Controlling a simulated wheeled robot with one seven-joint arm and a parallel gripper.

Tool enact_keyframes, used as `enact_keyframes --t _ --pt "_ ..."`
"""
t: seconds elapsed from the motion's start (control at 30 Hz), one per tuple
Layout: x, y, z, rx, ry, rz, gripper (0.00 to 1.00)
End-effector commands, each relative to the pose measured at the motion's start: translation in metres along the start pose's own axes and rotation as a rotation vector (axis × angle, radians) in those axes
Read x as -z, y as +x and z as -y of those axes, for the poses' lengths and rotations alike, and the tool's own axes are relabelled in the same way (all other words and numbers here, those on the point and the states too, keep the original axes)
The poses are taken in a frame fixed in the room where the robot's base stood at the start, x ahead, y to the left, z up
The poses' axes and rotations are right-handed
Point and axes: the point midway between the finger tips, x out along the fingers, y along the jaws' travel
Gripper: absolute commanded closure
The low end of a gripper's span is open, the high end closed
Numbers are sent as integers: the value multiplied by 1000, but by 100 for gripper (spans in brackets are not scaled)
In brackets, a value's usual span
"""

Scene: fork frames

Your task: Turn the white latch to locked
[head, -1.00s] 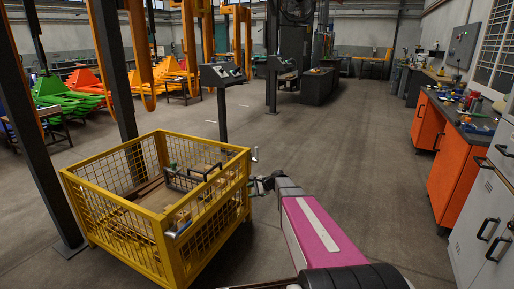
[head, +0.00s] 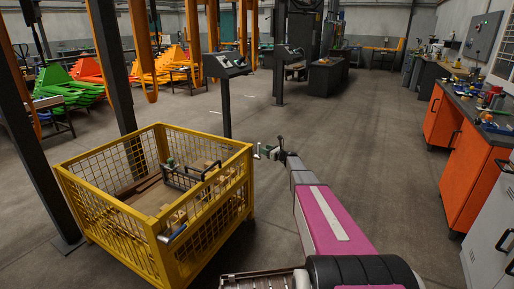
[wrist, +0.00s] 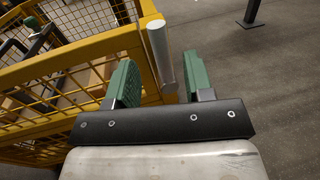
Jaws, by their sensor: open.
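The white latch (head: 257,151) is a small pale upright bar at the right corner of the yellow wire crate (head: 205,160). In the wrist view the latch (wrist: 161,58) is a light grey-white cylinder, standing near-upright and slightly tilted beside the crate's yellow corner post. My gripper (head: 271,151) is just right of the latch in the head view. In the wrist view my gripper (wrist: 161,66) has its green fingers spread apart, with the latch showing between them. I see no clear contact, and the depth between fingertips and latch is hard to tell.
A black-handled carrier (head: 190,176) and wooden blocks lie in the crate. A grey cylinder (head: 174,234) sits at the crate's near corner. A dark console on a post (head: 225,68) stands behind. An orange workbench (head: 478,165) is at right. The floor between is clear.

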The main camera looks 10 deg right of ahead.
Motion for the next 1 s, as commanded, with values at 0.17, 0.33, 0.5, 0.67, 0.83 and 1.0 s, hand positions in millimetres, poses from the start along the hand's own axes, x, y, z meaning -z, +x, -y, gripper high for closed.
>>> enact_keyframes --t 0.17,0.33,0.5,0.67,0.83,1.0 --pt "1 35 2 -1 -1 0 53" --pt "0 62 2 0 -2 0 53" --pt "0 75 1 0 -2 0 53" --pt "0 76 0 0 -2 -1 53" --pt "0 76 0 0 -2 -1 75" --pt "0 75 0 0 -2 -1 100"
